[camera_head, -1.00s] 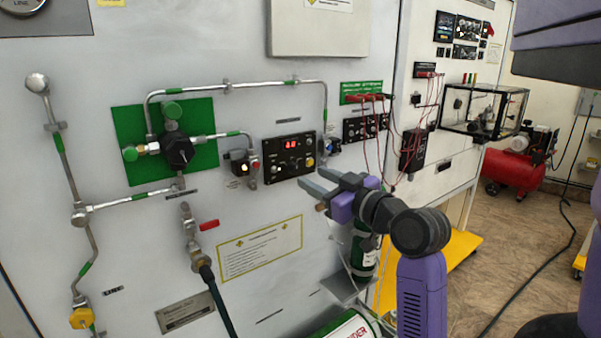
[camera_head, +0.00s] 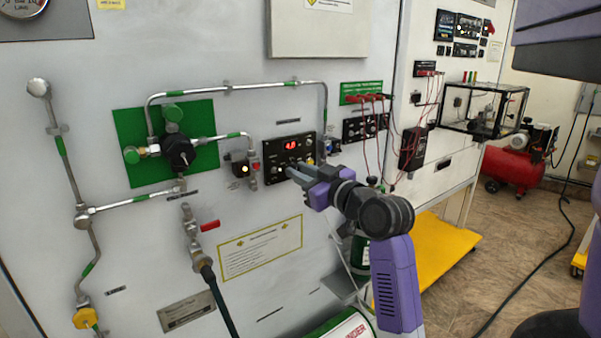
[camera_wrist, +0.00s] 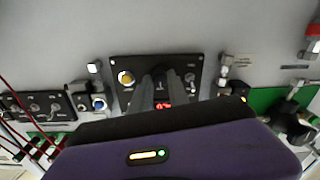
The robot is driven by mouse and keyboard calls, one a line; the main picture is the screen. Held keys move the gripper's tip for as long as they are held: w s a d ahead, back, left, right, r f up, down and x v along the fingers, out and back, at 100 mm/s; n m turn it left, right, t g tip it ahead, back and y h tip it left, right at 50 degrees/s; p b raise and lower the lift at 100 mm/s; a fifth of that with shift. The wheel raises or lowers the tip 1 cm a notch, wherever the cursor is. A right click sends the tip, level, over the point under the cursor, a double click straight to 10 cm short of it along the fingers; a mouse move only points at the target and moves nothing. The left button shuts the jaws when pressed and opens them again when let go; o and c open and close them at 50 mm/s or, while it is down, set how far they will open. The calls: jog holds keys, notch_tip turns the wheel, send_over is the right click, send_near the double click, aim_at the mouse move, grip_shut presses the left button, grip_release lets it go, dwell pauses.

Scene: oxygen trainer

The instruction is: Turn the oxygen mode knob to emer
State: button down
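The black oxygen panel (camera_head: 276,155) with a red lit display (camera_head: 291,145) is on the grey wall in the head view. It shows upside down in the wrist view (camera_wrist: 118,68), with a yellow button (camera_wrist: 126,78) at left and small switches at right. My gripper (camera_head: 290,168) is at the panel's lower edge. In the wrist view its two grey fingers (camera_wrist: 158,78) point at the middle of the panel and stand apart, with the red display between them. A dark knob seems to lie between the fingertips, mostly hidden. Contact and the knob's setting cannot be told.
Left of the panel are a small valve (camera_head: 240,167), steel pipes and a green plate (camera_head: 122,122) with a black regulator. To the right are a switch panel (camera_head: 352,130) with red cables and a clear box (camera_head: 485,108).

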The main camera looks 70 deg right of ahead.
jog(key=shift+m, duration=0.3)
jog(key=m+p, duration=0.3)
jog(key=m, duration=0.1)
jog(key=shift+r+m, duration=0.1)
jog(key=shift+m, duration=0.2)
jog(key=m+p, duration=0.3)
jog(key=m, duration=0.2)
jog(key=shift+m+p, duration=0.35)
jog(key=shift+m, duration=0.05)
jog(key=shift+f, duration=0.2)
jog(key=c, duration=1.3)
grip_release()
jog(key=shift+o, duration=0.2)
jog(key=b+v, duration=0.1)
jog(key=v, duration=0.6)
jog(key=shift+s+a+b, duration=0.2)
jog(key=shift+s+b, duration=0.15)
jog(key=shift+b, duration=0.05)
